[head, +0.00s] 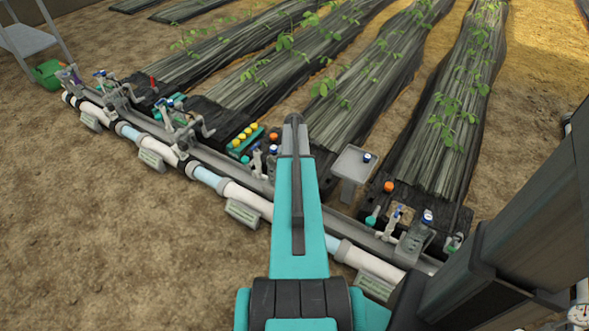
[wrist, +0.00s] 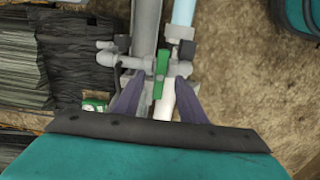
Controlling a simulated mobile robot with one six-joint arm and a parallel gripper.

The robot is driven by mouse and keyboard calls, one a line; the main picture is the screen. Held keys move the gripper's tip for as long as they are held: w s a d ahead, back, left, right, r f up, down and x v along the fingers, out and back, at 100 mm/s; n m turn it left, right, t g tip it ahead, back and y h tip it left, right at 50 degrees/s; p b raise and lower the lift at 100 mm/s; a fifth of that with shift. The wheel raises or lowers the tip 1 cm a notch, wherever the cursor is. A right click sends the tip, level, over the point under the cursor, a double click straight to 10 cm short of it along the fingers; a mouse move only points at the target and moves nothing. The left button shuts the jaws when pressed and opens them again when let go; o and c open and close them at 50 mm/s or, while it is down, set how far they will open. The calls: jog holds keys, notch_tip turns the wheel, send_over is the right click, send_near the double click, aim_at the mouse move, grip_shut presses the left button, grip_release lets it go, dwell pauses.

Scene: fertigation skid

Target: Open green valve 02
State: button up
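A green valve handle (wrist: 161,75) shows in the wrist view, on a grey fitting by the pipe. Its narrow bar points up and down in the picture. My gripper (wrist: 159,80) is open, with one dark purple finger on each side of the handle and a visible gap to each. Whether the fingertips are level with the handle in depth I cannot tell. No number on the valve is readable. In the head view, my teal arm hides the gripper and this valve.
A white and pale blue pipe (head: 240,197) runs along the bed ends, with signs (head: 241,213) before it. Yellow-topped bottles (head: 246,136), a grey stand (head: 353,164) and other valves are close by. A small green device (wrist: 93,104) lies left of the gripper. Bare soil (head: 90,240) is free.

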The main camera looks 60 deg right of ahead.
jog(key=shift+f, duration=0.15)
jog(key=shift+f+b, duration=0.65)
jog(key=shift+f, duration=1.4)
jog(key=shift+c, duration=0.7)
jog(key=shift+f, duration=0.1)
grip_shut()
